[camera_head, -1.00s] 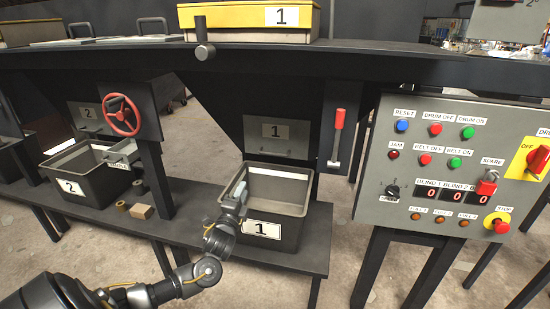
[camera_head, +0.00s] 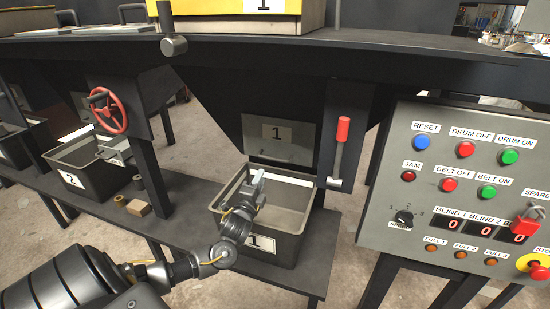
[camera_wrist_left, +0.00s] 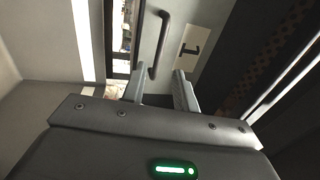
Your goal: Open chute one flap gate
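The chute one flap gate (camera_head: 280,140) is a grey panel with a white "1" label, hanging above bin 1 (camera_head: 290,247). It looks closed. In the left wrist view the flap gate (camera_wrist_left: 172,62) shows a dark bar handle (camera_wrist_left: 157,45) beside the label. My left gripper (camera_head: 261,180) is over bin 1, below the flap. In the left wrist view its fingers (camera_wrist_left: 160,88) are apart and empty, with the handle ahead of the gap between them, not gripped. My right gripper is not in view.
A red-handled lever (camera_head: 341,150) is on the post right of the flap. The control panel (camera_head: 385,245) stands farther right. A red handwheel (camera_head: 108,112) is above bin 2.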

